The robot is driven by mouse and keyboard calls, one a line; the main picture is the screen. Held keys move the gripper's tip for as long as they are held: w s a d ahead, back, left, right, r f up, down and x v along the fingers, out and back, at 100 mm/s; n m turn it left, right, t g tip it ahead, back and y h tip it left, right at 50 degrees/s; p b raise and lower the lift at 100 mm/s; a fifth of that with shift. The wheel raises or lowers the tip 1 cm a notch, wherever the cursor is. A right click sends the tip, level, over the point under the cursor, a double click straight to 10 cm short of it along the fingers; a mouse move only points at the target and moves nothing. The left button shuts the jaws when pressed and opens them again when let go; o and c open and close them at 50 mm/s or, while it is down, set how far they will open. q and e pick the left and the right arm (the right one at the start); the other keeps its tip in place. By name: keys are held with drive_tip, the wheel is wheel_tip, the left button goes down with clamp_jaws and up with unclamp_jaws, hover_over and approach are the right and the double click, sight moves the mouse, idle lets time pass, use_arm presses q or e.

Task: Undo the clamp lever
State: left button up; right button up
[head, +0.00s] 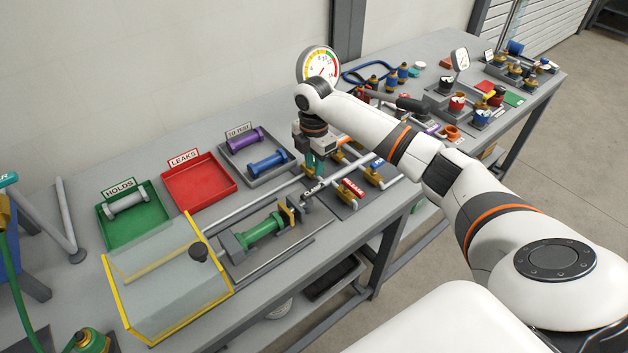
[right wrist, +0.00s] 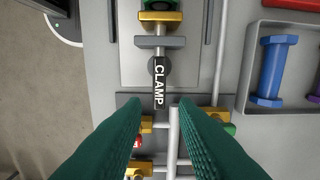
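The clamp lever (right wrist: 159,84) is a black bar marked CLAMP in white, in the right wrist view. It extends from a grey block with a metal rod, beside a brass flange. In the head view the lever (head: 314,188) shows just below my right gripper (head: 314,168). The right gripper's two green fingers (right wrist: 160,110) are spread apart and empty. The lever's near end lies in line with the gap between the tips; I cannot tell their height apart. The green spool (head: 262,229) sits in the fixture by the clamp. My left gripper is not in view.
A clear hood with yellow edges (head: 165,270) stands left of the fixture. Behind are a green tray (head: 135,232), a red tray (head: 200,185) and a grey tray with blue and purple spools (head: 268,163). Pipes and brass valves (head: 372,175) crowd the right side.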

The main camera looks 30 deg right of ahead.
wheel_tip(320, 180, up, 4)
drive_tip(key=shift+f+b, duration=0.1)
drive_tip(key=shift+b, duration=0.2)
idle(0.3)
